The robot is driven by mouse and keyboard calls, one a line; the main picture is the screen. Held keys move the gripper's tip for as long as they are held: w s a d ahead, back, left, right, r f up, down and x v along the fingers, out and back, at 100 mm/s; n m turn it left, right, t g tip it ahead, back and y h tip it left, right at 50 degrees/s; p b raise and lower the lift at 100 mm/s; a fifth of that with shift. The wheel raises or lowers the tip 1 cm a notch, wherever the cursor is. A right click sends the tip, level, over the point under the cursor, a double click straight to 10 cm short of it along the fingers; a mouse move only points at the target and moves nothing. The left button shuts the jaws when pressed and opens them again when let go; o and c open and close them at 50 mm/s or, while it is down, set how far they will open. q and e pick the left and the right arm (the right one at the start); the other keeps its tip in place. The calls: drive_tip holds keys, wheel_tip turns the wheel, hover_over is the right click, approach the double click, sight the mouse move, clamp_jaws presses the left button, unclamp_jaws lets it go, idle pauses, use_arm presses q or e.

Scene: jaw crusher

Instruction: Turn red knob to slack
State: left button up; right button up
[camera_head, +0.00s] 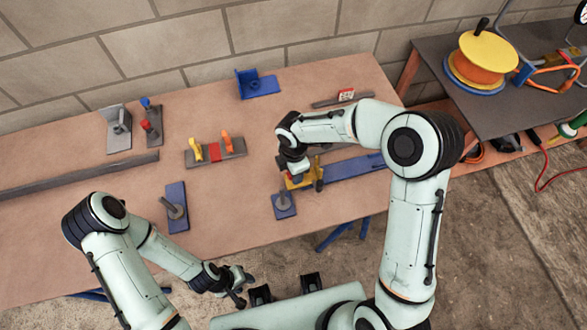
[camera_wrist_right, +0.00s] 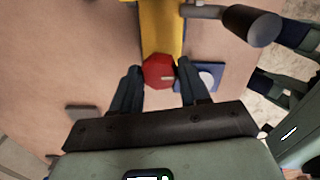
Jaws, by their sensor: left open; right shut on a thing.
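The red knob (camera_wrist_right: 158,72) sits at the near end of a yellow body (camera_wrist_right: 162,28) in the right wrist view. My right gripper (camera_wrist_right: 160,78) has its two dark fingers on either side of the knob, shut on it. In the head view my right gripper (camera_head: 292,166) reaches down over the yellow body (camera_head: 304,183) on the table and hides most of the knob. The small mark on the knob is too small to read. My left gripper (camera_head: 238,286) is open and empty, in front of the table's edge.
A blue bar (camera_head: 350,166) extends right of the yellow body. Several fixtures and a long dark bar (camera_head: 80,177) occupy the table's left. The table's front left is clear.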

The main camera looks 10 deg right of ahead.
drive_tip(key=o, duration=1.1)
drive_tip(key=shift+c, duration=0.2)
drive_tip(key=shift+r, duration=0.1)
use_arm(q)
drive_tip(key=shift+w+r+p, duration=0.55)
drive_tip(key=shift+r+p, duration=0.1)
drive_tip(key=shift+r, duration=0.2)
use_arm(e)
wheel_tip(320, 180, up, 13)
drive_tip(key=shift+r, duration=0.15)
